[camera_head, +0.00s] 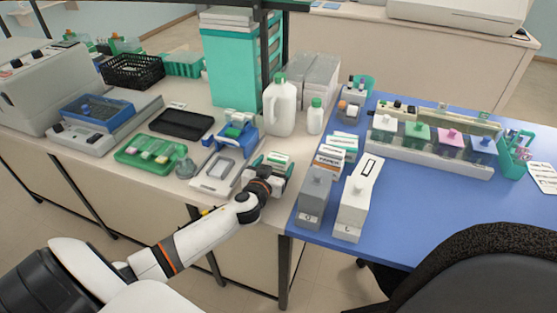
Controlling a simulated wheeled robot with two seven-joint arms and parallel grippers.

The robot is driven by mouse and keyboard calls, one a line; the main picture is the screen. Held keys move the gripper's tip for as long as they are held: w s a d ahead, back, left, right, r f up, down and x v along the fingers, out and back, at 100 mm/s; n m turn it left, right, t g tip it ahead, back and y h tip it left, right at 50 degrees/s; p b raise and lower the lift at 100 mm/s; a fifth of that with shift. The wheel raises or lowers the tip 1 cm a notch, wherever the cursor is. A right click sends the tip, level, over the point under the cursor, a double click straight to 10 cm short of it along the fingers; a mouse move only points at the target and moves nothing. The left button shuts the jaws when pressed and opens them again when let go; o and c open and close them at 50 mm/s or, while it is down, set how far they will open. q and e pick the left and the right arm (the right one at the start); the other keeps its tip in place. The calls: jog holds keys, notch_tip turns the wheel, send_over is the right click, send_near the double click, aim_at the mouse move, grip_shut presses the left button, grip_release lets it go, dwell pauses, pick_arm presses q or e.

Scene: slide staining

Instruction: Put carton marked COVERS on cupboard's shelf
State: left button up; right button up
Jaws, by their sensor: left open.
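My left gripper (268,173) is open, pointing down at the front edge of the pale bench, left of the blue mat. A small white and green carton (279,158) is right at its fingers, partly hidden by them; I cannot tell whether they touch it. Other small cartons lie to the right: a white and teal one (344,142) and one with an orange-brown band (329,157). The print is too small to read, so I cannot tell which is marked COVERS. My right gripper is not in view.
Grey (312,204) and white (352,215) dispensers stand close right of the gripper. A white jug (281,108) and small bottle (315,118) stand behind, near a teal drawer unit (229,68). A staining rack (430,150) is at right; the blue mat (420,215) has free room in front.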

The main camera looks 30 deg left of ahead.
aim_at(280, 156)
pick_arm(q)
jog(key=x, duration=0.2)
jog(key=p+x, duration=0.1)
jog(key=x, duration=0.1)
jog(key=shift+w+r, duration=0.2)
jog(key=shift+w+a+f, duration=0.1)
jog(key=shift+w+f, duration=0.05)
jog(key=shift+w, duration=0.15)
jog(key=shift+s, duration=0.1)
jog(key=shift+c, duration=0.2)
jog(key=c, duration=1.1)
